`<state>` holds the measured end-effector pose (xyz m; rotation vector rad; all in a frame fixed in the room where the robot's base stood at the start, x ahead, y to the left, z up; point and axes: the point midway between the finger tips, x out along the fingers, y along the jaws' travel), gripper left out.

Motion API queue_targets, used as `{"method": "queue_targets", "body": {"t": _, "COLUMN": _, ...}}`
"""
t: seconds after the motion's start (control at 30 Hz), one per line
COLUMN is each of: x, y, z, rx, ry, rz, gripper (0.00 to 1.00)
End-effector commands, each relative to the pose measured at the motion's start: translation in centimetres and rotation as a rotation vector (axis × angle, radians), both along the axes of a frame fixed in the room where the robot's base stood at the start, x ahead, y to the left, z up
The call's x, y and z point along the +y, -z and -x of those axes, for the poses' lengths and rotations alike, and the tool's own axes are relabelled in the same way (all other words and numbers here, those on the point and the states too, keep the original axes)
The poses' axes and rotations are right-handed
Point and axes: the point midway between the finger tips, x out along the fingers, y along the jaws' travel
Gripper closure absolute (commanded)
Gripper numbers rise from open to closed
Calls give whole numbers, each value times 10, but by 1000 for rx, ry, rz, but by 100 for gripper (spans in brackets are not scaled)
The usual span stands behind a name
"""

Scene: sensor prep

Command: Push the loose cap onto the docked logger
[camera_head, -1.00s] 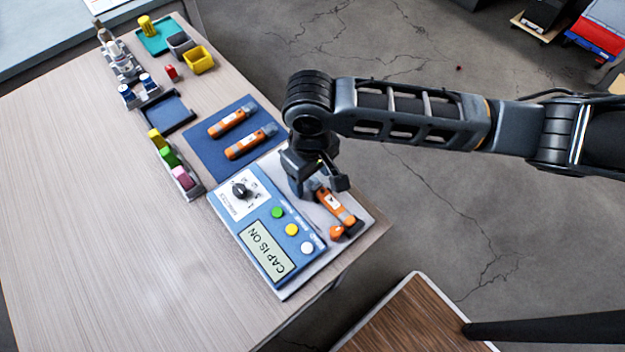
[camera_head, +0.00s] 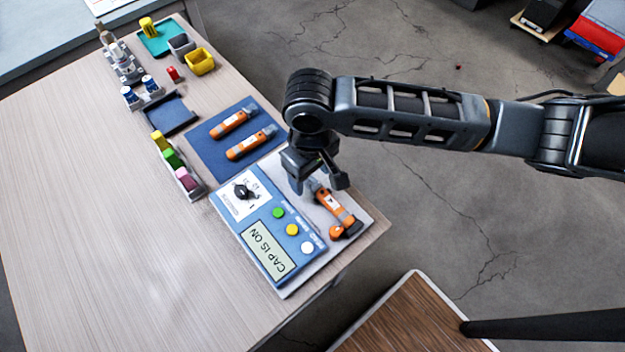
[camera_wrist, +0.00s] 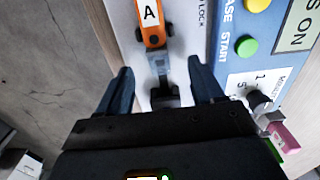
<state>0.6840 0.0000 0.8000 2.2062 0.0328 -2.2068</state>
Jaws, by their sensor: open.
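The orange docked logger (camera_head: 336,208) lies on the pale base plate at the right of the blue panel. Its grey end shows in the wrist view below the orange body with the label "A" (camera_wrist: 151,14). The panel display (camera_head: 268,249) reads "CAP IS ON". My gripper (camera_wrist: 161,82) is open above the logger's grey end, with a finger on each side and nothing held; it also shows in the head view (camera_head: 318,184).
Two orange loggers (camera_head: 246,145) lie on a blue mat (camera_head: 205,153). The panel has a dark knob (camera_head: 243,191) and green, yellow and white buttons. A rack of coloured blocks (camera_head: 178,165) stands to the left. The table's right edge is close to the plate.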

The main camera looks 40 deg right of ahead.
Motion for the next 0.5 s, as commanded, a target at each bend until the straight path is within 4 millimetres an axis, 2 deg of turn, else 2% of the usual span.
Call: {"method": "queue_targets", "body": {"t": 0.5, "x": 0, "y": -29, "z": 0, "rx": 0, "ry": 0, "rz": 0, "gripper": 33}}
